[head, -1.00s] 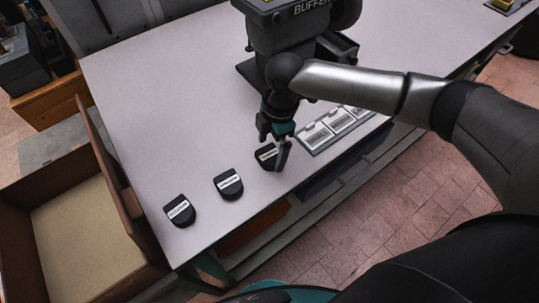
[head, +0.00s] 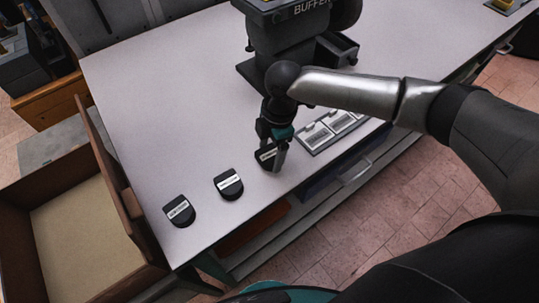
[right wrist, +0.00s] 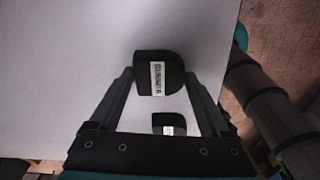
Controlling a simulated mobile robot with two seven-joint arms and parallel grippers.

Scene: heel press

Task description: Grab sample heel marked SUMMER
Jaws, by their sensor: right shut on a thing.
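The black heel marked SUMMER (right wrist: 158,72) sits between the fingers of my right gripper in the right wrist view, its white label readable. In the head view the same heel (head: 264,158) is on the table, partly hidden by the fingers. My right gripper (head: 272,156) points down and is shut on it. Two more black heels with white labels, one in the middle (head: 229,185) and one at the left (head: 180,211), lie apart in a row; their labels are too small to read. My left gripper is not in view.
A grey tray of pale labelled cards (head: 318,137) lies just right of the held heel. The dark buffer machine (head: 283,40) stands behind it.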

